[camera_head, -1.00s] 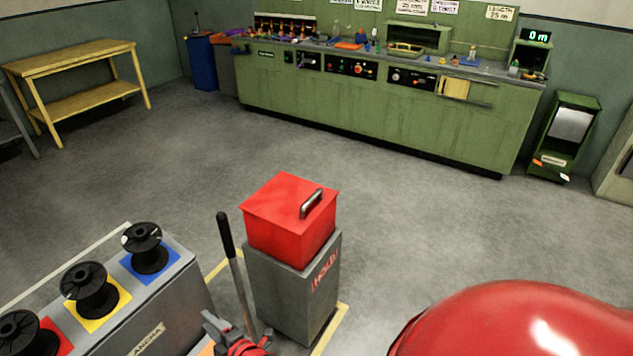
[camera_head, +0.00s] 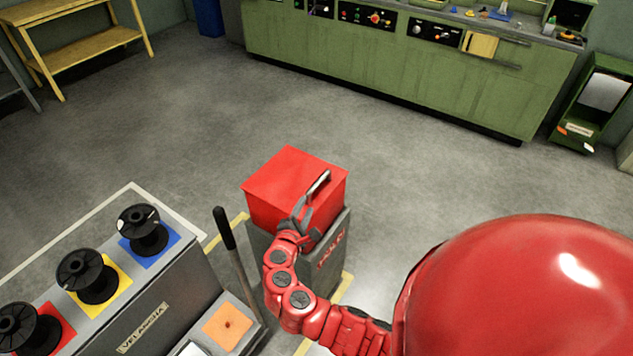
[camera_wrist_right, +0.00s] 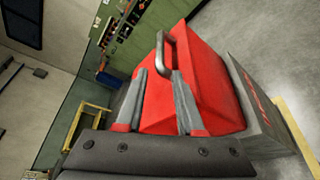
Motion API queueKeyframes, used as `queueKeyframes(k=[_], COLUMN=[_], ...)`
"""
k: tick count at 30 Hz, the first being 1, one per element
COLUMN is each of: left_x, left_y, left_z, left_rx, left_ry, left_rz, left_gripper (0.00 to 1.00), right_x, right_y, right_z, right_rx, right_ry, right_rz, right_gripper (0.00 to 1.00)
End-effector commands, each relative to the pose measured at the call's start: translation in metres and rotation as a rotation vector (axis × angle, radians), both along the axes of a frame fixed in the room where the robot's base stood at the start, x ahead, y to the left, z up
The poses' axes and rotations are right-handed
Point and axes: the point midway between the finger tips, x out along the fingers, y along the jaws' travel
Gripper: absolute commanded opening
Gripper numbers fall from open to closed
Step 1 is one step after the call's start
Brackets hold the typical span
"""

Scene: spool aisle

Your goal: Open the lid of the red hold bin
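The red hold bin has a boxy red lid (camera_head: 282,180) on a grey body (camera_head: 333,268) with a red label whose lettering is partly hidden by my arm. The lid sits down on the body and looks closed. Its metal bar handle (camera_head: 318,183) also shows in the right wrist view (camera_wrist_right: 166,48). My right gripper (camera_head: 304,207) is at the handle. In the right wrist view my right gripper's fingers (camera_wrist_right: 160,73) stand apart, with the handle's near end between or just beyond their tips; contact is unclear. My left gripper is not in view.
A dark-handled lever (camera_head: 226,230) stands just left of the bin. A grey stand (camera_head: 170,310) with black spools on coloured squares is further left. Green counters (camera_head: 400,75) line the back. Open grey floor lies behind and right of the bin.

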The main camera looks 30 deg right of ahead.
Motion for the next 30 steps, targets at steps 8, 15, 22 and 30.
queueKeyframes(k=[8, 15, 22, 30], left_x=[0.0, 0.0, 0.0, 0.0], left_y=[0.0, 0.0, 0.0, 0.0], left_z=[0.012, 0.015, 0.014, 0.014], left_rx=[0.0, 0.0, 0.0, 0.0], left_ry=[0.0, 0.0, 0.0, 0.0], left_rz=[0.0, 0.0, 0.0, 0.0], left_gripper=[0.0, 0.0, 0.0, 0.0], right_x=[0.033, 0.056, 0.072, 0.078], right_y=[-0.039, -0.067, -0.084, -0.091], right_z=[-0.01, -0.019, -0.024, -0.028], right_rx=[0.001, 0.002, 0.001, 0.003], right_ry=[0.002, 0.002, 0.0, 0.002], right_rz=[-0.005, -0.003, -0.002, 0.002], right_gripper=[0.37, 0.37, 0.37, 0.37])
